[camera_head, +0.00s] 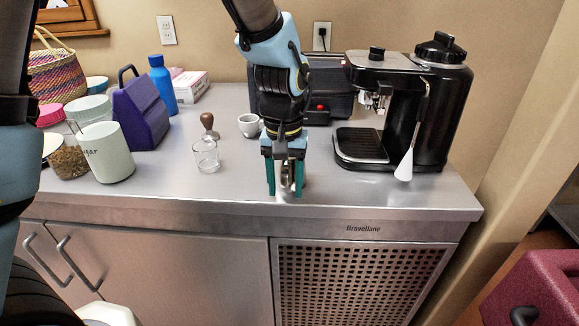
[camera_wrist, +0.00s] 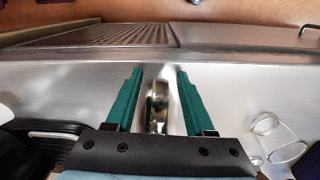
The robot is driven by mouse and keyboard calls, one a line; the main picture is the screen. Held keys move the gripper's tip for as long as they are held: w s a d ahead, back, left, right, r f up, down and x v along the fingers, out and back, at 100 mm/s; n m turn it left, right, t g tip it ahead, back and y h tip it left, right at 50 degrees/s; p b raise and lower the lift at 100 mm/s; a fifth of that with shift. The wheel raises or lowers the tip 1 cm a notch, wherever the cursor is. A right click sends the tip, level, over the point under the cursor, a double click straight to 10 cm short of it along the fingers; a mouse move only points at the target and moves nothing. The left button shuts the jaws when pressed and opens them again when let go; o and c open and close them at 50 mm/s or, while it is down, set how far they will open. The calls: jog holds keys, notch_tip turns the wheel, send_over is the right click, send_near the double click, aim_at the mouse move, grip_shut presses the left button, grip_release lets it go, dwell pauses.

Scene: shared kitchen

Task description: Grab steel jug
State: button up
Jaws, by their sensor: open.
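The steel jug (camera_head: 286,181) stands near the front edge of the counter, mostly hidden behind my gripper in the head view. In the wrist view, a narrow shiny part of the jug (camera_wrist: 157,104) shows between the two green fingers. My gripper (camera_head: 284,190) points down over the jug and is open, with one finger on each side of it. In the wrist view, the gripper (camera_wrist: 159,73) shows gaps between the fingers and the jug.
A clear glass (camera_head: 206,156) stands left of my gripper, with a tamper (camera_head: 209,125) and a white cup (camera_head: 249,125) behind. A black coffee machine (camera_head: 402,110) stands at right. A white sugar canister (camera_head: 106,152) and purple object (camera_head: 141,110) are at left. The front-right counter is clear.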

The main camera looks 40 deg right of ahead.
jog(key=shift+f, duration=0.35)
jog(key=shift+c, duration=0.3)
grip_shut()
dwell(0.9)
